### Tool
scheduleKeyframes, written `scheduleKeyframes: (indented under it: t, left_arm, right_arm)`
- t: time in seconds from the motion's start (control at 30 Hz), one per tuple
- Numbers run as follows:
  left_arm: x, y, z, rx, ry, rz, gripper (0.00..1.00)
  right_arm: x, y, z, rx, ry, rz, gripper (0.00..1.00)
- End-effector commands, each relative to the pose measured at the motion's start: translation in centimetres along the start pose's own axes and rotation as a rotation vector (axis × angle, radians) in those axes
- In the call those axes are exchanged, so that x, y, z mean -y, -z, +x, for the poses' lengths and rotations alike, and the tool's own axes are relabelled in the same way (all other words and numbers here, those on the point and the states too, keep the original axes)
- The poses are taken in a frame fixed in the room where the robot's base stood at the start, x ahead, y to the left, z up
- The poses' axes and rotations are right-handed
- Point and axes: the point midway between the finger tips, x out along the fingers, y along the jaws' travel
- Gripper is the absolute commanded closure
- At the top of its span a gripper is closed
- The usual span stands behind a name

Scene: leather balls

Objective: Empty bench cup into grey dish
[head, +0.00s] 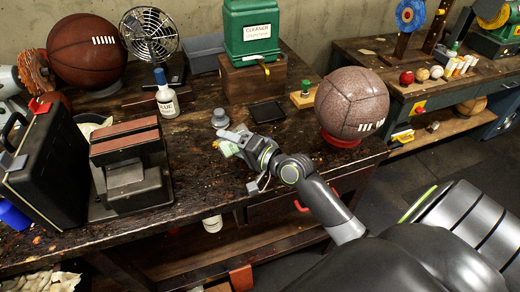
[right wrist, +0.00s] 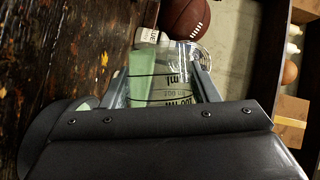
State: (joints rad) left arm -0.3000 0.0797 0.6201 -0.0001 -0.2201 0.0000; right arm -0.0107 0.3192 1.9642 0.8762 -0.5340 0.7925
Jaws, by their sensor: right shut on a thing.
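My right gripper (head: 232,143) is low over the front of the dark wooden bench, left of the brown ball. It is shut on a clear cup with black print, the bench cup (right wrist: 172,80), which sits between both fingers in the right wrist view. A pale green patch shows at the cup's left side there. The cup looks tilted, but I cannot tell where its mouth points. A small round grey thing (head: 220,118), possibly the grey dish, stands on the bench just behind the gripper. A dark round rim (right wrist: 40,130) is partly hidden by my gripper. My left gripper is not in view.
A large brown ball (head: 351,103) stands right of the gripper. A vise-like block (head: 128,165) and black case (head: 45,165) crowd the left.

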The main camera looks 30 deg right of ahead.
Motion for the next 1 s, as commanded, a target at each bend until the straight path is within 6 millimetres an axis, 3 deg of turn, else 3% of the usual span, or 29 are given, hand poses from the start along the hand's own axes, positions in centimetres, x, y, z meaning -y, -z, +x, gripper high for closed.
scheduleKeyframes:
  t: [1.0]
  left_arm:
    - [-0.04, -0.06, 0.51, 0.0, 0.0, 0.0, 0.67]
  right_arm:
    - [0.2, 0.79, -0.44, -0.003, 0.034, 0.065, 0.73]
